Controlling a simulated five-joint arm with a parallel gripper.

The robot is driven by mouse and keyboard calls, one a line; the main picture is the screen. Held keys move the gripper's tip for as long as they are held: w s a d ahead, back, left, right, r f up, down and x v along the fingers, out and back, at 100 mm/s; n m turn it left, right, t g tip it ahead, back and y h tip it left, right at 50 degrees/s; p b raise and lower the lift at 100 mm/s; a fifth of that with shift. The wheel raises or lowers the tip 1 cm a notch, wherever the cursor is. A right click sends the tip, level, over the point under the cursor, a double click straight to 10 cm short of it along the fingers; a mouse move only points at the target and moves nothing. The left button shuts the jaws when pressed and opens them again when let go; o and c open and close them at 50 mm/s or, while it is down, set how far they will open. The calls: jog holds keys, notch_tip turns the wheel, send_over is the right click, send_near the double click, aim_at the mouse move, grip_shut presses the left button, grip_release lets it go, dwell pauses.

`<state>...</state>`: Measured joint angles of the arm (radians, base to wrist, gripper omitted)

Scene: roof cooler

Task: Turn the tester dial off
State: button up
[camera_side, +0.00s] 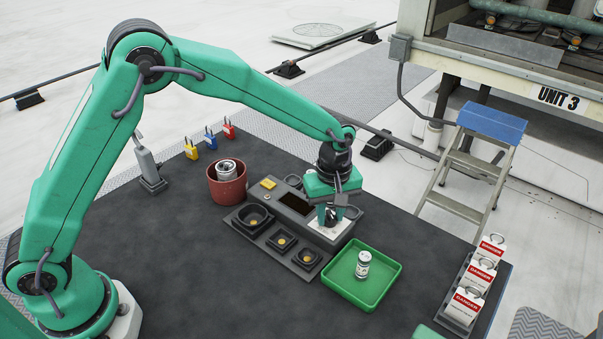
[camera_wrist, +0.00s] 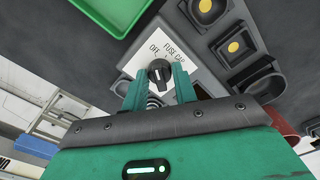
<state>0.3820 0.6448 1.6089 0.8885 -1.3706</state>
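The tester (camera_side: 295,203) is a grey box with a dark display, standing on the dark table in the side view. Its black dial (camera_wrist: 159,73) sits on a white plate (camera_wrist: 184,68) lettered OFF, FUSE and CAP in the wrist view. A pale mark shows on the dial; I cannot tell for sure which word it points at. My gripper (camera_wrist: 159,80) is over the plate, one green finger on each side of the dial. The fingers look open around it, and I cannot tell whether either touches it. In the side view my gripper (camera_side: 330,215) hides most of the dial.
A green tray (camera_side: 388,283) with a small canister (camera_side: 362,264) stands close in front of the tester. Black sockets (camera_side: 281,241) line its left side. A red pot (camera_side: 222,190) holds a metal cylinder. Danger-tagged locks (camera_side: 481,275) stand at the right edge.

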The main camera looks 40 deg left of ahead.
aim_at(330, 214)
jog(key=o, duration=0.4)
jog(key=shift+c, duration=0.2)
jog(key=shift+r, duration=3.95)
